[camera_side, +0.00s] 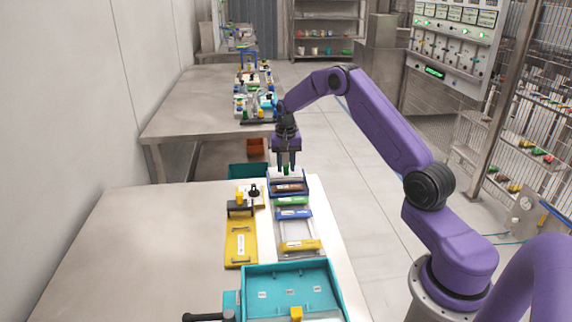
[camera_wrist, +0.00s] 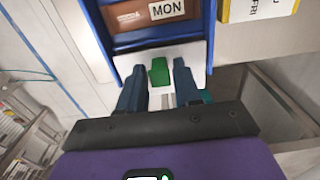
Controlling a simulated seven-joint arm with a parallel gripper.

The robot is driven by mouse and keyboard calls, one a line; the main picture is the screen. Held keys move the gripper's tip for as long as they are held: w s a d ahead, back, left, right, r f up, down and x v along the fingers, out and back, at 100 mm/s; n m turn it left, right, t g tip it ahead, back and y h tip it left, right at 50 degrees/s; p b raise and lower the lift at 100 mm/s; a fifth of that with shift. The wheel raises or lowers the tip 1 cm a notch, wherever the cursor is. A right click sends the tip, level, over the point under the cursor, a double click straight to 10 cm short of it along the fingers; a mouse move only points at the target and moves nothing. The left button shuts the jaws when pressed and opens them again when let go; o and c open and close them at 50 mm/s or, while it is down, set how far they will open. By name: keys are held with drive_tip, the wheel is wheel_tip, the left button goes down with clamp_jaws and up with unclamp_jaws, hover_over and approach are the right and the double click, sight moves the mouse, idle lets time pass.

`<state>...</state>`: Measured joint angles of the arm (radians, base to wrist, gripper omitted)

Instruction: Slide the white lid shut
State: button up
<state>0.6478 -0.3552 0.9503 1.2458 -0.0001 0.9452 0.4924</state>
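The white lid (camera_wrist: 195,52) with a green knob (camera_wrist: 159,73) sits at the end of a blue-sided holder (camera_wrist: 209,22) in the wrist view. Beyond the lid, a brown box labelled MON (camera_wrist: 137,14) is exposed. In the side view, the white lid (camera_side: 284,174) is at the far end of the rack, under my gripper (camera_side: 286,168). My gripper (camera_wrist: 158,70) points down with one finger on each side of the knob. Gaps show between the fingers and the knob, so it is open around it. The lid's far underside is hidden.
The rack (camera_side: 281,238) holds green, blue and yellow labelled pieces. A yellow tray (camera_side: 241,249) with a dark handle lies to its left, and a teal bin (camera_side: 257,285) stands in front. The table's left side (camera_side: 150,250) is clear.

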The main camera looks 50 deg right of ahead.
clamp_jaws()
drive_tip(key=shift+a, duration=0.1)
drive_tip(key=shift+s+a, duration=2.7)
drive_tip(key=shift+s, duration=0.05)
drive_tip(key=shift+o, duration=1.7)
unclamp_jaws()
drive_tip(key=shift+s, duration=0.1)
drive_tip(key=shift+r, duration=0.1)
